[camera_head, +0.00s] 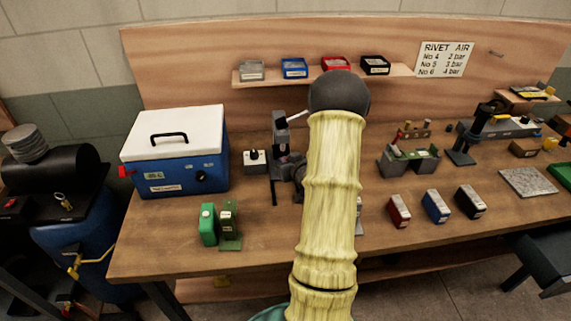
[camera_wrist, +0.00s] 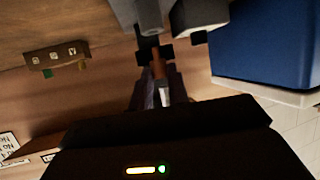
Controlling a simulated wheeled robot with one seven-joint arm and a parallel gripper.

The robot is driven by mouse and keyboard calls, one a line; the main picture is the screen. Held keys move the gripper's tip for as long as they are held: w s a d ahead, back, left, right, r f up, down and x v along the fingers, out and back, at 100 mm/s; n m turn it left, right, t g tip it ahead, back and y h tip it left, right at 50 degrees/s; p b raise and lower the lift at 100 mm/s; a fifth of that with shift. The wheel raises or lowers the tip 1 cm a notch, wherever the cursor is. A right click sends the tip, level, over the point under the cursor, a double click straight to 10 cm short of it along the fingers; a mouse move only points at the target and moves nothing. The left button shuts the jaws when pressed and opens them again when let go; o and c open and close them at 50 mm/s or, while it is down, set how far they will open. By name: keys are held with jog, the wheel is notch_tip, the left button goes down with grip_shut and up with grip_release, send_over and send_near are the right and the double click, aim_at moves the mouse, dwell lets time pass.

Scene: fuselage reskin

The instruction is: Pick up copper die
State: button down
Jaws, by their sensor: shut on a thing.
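A copper-coloured piece (camera_wrist: 158,66), which looks like the copper die, shows between the fingertips in the wrist view. My gripper (camera_wrist: 161,88) is shut on it. The piece points toward the dark and grey parts of a bench tool (camera_wrist: 150,14). I cannot tell whether it touches them. In the head view my arm hides the gripper and the piece. The grey tool (camera_head: 281,140) shows there just left of my arm.
A small rack (camera_wrist: 55,57) with three labels and green and amber pieces is at left in the wrist view; it also shows in the head view (camera_head: 411,132). A blue cooler (camera_head: 178,165) stands left on the bench. Labelled boxes (camera_head: 436,206) stand at right.

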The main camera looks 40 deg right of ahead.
jog(key=s+a, duration=0.3)
jog(key=s, duration=0.9)
jog(key=shift+s+a+r, duration=0.25)
jog(key=shift+s+a, duration=0.05)
jog(key=shift+s, duration=0.05)
jog(key=shift+p, duration=0.3)
jog(key=s+p, duration=0.1)
jog(key=p, duration=0.3)
jog(key=s+p, duration=0.1)
jog(key=p, duration=0.3)
jog(key=shift+s+a+f+p, duration=0.1)
jog(key=shift+s+a+p, duration=0.2)
jog(key=shift+a, duration=0.1)
jog(key=shift+f, duration=0.1)
